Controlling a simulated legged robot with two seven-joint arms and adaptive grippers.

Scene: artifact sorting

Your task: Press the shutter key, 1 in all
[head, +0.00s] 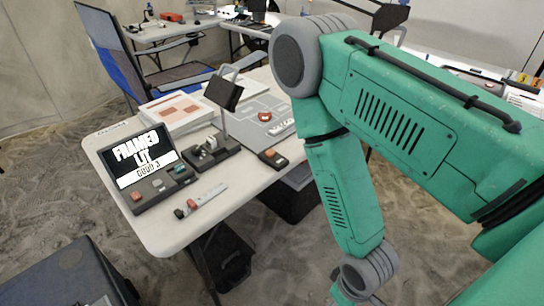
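No key is readably labelled as the shutter key. A small dark box with a red button (273,157) lies near the right edge of the white table (222,195). A console (150,170) at the table's left has a lit screen with large white letters that seem to read "FRAMED LIT", above a white strip. My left gripper is out of view. Nothing touches the keys.
A dark device with a raised panel (223,93) stands behind the console. A grey board (258,115) holds a red item (264,116). A small grey and red bar (207,195) lies in front. A blue folding chair (115,55) stands behind; a dark case (65,280) is at lower left.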

